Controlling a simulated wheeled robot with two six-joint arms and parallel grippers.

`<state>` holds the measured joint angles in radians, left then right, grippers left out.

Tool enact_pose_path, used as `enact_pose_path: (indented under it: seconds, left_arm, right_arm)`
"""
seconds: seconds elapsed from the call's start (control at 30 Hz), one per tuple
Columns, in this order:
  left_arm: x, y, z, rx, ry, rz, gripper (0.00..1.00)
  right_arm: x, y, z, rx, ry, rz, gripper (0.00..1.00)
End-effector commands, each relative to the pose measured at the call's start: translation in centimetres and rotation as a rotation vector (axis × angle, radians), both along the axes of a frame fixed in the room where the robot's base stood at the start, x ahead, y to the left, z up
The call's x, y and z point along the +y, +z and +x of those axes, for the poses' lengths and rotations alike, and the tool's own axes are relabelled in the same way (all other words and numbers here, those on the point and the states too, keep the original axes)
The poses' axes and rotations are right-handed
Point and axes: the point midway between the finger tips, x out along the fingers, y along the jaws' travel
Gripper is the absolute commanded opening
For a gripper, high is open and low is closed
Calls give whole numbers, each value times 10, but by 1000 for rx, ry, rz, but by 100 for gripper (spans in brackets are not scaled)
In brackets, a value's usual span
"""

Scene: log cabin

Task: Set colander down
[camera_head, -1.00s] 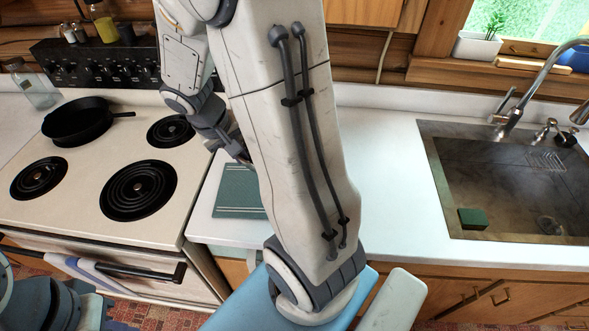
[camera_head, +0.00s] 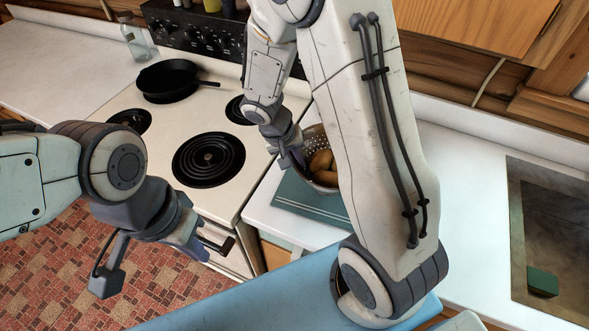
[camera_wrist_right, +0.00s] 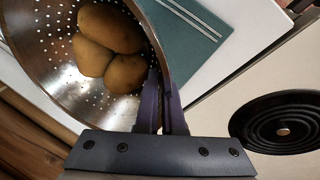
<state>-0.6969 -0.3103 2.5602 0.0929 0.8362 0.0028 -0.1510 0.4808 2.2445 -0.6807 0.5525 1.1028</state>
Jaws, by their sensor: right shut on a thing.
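The metal colander (camera_head: 313,133) is partly hidden behind my right arm in the head view. It holds a few brown potatoes (camera_head: 321,160). My right gripper (camera_head: 297,156) is shut on its rim. In the right wrist view, the fingers (camera_wrist_right: 162,108) pinch the rim of the perforated colander (camera_wrist_right: 60,75), with potatoes (camera_wrist_right: 108,50) inside. The colander is over or on a green striped cloth (camera_head: 290,193) on the counter; I cannot tell whether it touches. My left gripper (camera_head: 153,266) is open and empty, above the floor in front of the stove.
The stove (camera_head: 150,125) stands left of the cloth, with black burners and a frying pan (camera_head: 168,79) at the back. White counter (camera_head: 455,180) lies right of my right arm, up to the sink (camera_head: 545,215) with a green sponge (camera_head: 543,282).

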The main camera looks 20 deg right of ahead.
Motion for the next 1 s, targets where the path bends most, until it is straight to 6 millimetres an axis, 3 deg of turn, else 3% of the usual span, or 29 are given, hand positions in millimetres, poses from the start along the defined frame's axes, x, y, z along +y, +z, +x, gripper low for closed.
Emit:
enact_pose_path:
  seconds: [0.17, 0.43, 0.9, 1.0]
  left_arm:
    - [0, 3, 0, 0, 0, 0, 0]
    - [0, 7, 0, 0, 0, 0, 0]
    - [0, 1, 0, 0, 0, 0, 0]
    - [0, 3, 0, 0, 0, 0, 0]
  right_arm:
    - [8, -7, 3, 1, 2, -3, 0]
    - [8, -41, 3, 2, 1, -3, 0]
    - [8, -49, 3, -1, 1, -2, 0]
    - [8, -48, 3, -1, 1, 0, 35]
